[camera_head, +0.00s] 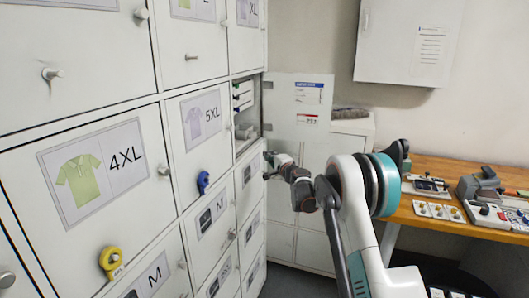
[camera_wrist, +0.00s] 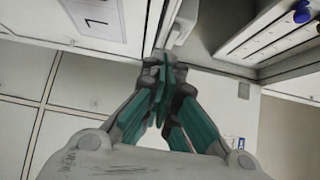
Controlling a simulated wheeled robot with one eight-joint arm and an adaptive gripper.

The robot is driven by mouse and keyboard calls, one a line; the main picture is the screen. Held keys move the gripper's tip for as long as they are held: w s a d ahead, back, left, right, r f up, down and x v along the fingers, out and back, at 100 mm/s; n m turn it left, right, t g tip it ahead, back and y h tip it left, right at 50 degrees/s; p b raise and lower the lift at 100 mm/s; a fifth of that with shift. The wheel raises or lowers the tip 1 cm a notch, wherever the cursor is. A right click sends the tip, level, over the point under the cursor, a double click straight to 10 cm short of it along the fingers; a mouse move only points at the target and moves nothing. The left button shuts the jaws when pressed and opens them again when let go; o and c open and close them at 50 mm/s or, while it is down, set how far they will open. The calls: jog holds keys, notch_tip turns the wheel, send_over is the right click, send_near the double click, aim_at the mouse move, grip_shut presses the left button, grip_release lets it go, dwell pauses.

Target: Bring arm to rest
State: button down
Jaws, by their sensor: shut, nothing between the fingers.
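My gripper (camera_head: 272,158) is at the end of my arm, in front of the locker wall, near an open compartment (camera_head: 243,107) in the head view. In the wrist view my gripper (camera_wrist: 163,65) has its teal-padded fingers together, with nothing between them. The fingertips are close to a pale locker edge; I cannot tell whether they touch it. My arm reaches in from the lower right of the head view, bent at a teal-ringed joint.
Locker doors with shirt labels (camera_head: 92,172) fill the left. A blue tag (camera_head: 203,182) and a yellow tag (camera_head: 110,260) hang on them. An open door (camera_head: 298,108) stands behind my gripper. A wooden bench (camera_head: 450,218) with devices is at the right.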

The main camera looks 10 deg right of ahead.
jog(key=s+a+r+n+g+y, duration=0.1)
jog(key=s+a+r+n+g, duration=0.2)
jog(key=s, duration=0.8)
jog(key=s+a+r+n+g+p, duration=0.1)
jog(key=s+a+r+n, duration=0.4)
jog(key=s, duration=0.5)
jog(key=s+a+r+n+g+y, duration=0.15)
jog(key=s+a+r, duration=0.3)
jog(key=s, duration=0.65)
jog(key=s+d+f+n+g+h, duration=0.1)
jog(key=s+f+n+h, duration=0.1)
jog(key=s, duration=0.9)
jog(key=s+d+f+n+g+h, duration=0.2)
jog(key=s+f, duration=0.2)
jog(key=s, duration=0.7)
jog(key=s+d+f+n+g+h, duration=0.2)
jog(key=s+f, duration=0.1)
jog(key=s, duration=0.8)
jog(key=shift+s+d+f, duration=0.15)
jog(key=shift+s+f, duration=0.05)
jog(key=shift+f, duration=0.15)
